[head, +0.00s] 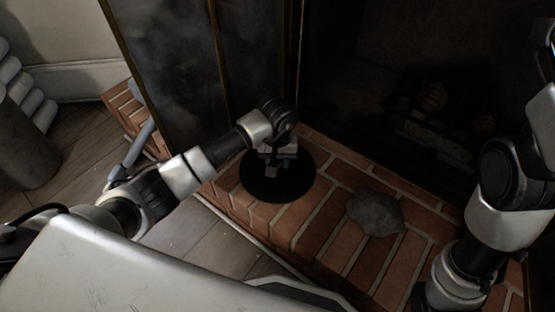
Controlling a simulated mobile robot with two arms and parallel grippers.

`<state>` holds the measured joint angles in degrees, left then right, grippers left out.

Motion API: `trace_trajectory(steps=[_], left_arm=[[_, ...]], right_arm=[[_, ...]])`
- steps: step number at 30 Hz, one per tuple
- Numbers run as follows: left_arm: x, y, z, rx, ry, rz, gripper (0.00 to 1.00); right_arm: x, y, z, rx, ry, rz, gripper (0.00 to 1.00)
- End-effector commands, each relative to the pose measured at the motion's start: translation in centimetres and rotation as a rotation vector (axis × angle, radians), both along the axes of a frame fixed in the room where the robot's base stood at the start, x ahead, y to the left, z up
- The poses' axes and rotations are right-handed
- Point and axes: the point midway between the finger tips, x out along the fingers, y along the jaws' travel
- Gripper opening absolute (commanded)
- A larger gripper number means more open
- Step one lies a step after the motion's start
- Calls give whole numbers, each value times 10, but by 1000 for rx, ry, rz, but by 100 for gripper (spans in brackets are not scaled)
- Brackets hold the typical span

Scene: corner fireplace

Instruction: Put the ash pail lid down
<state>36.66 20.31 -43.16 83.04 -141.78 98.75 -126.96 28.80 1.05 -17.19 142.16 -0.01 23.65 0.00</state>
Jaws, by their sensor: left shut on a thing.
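The ash pail lid (262,190) is a flat, dark round disc near the middle of the head view. It appears level, over the left part of the brick hearth (312,240). I cannot tell whether it touches the bricks or is held just above them. My left gripper (279,163) is above the lid, pointing down, and shut on it; the grip point is partly hidden by the wrist. My right arm shows at the right edge, but its gripper is not visible.
A grey crumpled lump (375,212) lies on the hearth to the right of the lid. A dark fire screen (185,70) stands behind my left arm. The dark firebox (400,90) is behind the hearth. A grey cylinder (28,145) stands at far left. Bricks in front of the lump are bare.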

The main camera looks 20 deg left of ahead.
Motion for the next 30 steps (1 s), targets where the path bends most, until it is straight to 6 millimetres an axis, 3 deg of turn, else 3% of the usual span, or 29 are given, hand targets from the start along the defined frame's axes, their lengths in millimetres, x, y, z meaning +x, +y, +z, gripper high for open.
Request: trace_trajectory(steps=[4,5,9,20,30], left_arm=[[0,0,-4,0,0,-1,7],[0,0,-4,0,1,-1,37],[0,0,-3,0,1,-1,59],[0,-1,2,-1,0,0,60],[1,1,61,2,-4,-1,60]], right_arm=[[-1,0,-1,-1,-6,-1,43],[-2,0,1,-1,-8,-1,43],[-1,0,1,-1,-6,-1,43],[-2,0,4,0,-9,1,43],[21,-2,-7,5,110,5,43]])
